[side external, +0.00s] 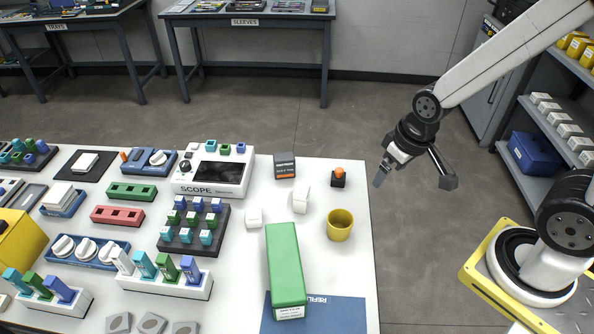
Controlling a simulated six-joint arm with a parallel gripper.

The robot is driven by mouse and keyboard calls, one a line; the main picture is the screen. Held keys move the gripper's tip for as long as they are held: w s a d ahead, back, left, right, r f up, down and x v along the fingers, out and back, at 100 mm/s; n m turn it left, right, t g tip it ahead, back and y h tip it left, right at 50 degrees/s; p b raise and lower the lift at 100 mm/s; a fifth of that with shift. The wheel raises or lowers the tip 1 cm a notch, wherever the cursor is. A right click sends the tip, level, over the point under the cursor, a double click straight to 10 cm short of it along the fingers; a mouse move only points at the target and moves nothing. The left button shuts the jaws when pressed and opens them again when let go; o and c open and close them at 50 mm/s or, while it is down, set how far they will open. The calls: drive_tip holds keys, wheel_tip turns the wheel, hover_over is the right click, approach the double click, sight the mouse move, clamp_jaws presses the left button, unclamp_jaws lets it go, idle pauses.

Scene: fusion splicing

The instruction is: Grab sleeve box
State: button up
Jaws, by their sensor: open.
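A long green box (284,262) with a white label on its near end lies on the white worktable (345,262). Its near end rests over a blue mat (338,314) with partly covered lettering. The label is too small to read, so I cannot be sure this is the sleeve box. A small dark grey box with an orange band (284,166) stands at the table's far edge. My gripper (380,177) is open and empty, in the air around the table's right edge, up and to the right of the green box and apart from it.
A yellow cup (340,225), a dark block with an orange knob (338,178) and a white block (300,200) stand between my gripper and the green box. A scope (213,170) and a dark rack of coloured caps (194,227) are left. Shelves (545,120) stand right.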

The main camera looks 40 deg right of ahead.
drive_tip(key=n+t, duration=0.3)
approach(305, 190)
drive_tip(key=s+d+r, duration=0.4)
drive_tip(key=d, duration=0.3)
drive_tip(key=shift+w+a+f+n+t+y, duration=0.25)
drive_tip(key=shift+w+a+f+n+y, duration=0.6)
drive_tip(key=shift+f, duration=0.7)
drive_tip(key=shift+w+a+f+n+t+y, duration=0.3)
drive_tip(key=shift+w+a+f+n+y, duration=0.25)
drive_tip(key=shift+w+a+f+y, duration=0.75)
drive_tip(key=shift+w+a+f+n+t+y, duration=0.35)
drive_tip(key=shift+w+f+n, duration=0.45)
drive_tip(key=shift+f, duration=1.05)
drive_tip(key=shift+w, duration=0.1)
drive_tip(key=shift+x, duration=1.3)
drive_tip(key=shift+f, duration=0.1)
drive_tip(key=shift+x, duration=2.5)
drive_tip(key=shift+a, duration=0.1)
drive_tip(key=shift+c, duration=0.2)
